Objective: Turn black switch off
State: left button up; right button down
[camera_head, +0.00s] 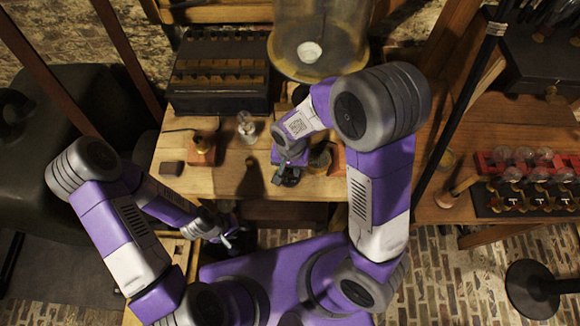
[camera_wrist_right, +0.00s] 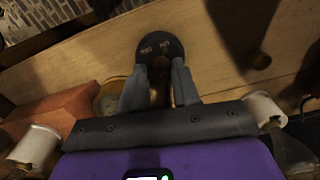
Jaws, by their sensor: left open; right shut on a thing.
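The black switch (camera_wrist_right: 160,45) is a round dark disc with small pale lettering, lying on the wooden table in the right wrist view. I cannot read the lettering surely. My right gripper (camera_wrist_right: 160,78) is shut on the switch's dark upright handle, with one grey finger on each side of it. In the head view my right gripper (camera_head: 287,177) is low over the table's front part and largely hides the switch. My left gripper (camera_head: 229,239) is open and empty, in front of the table's front edge and away from the switch.
A wooden block with a round brass-rimmed part (camera_wrist_right: 108,97) stands close left of my right gripper in the wrist view. A glass bulb (camera_head: 246,126), a small dark block (camera_head: 172,168) and a large glass jar (camera_head: 320,35) are on the table. A black slotted box (camera_head: 218,95) stands behind.

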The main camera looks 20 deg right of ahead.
jog(key=n, duration=0.8)
jog(key=shift+n, duration=0.3)
jog(key=n, duration=0.4)
jog(key=shift+n, duration=0.3)
jog(key=shift+n+p, duration=0.35)
jog(key=shift+n, duration=1.45)
jog(key=c, duration=0.8)
grip_release()
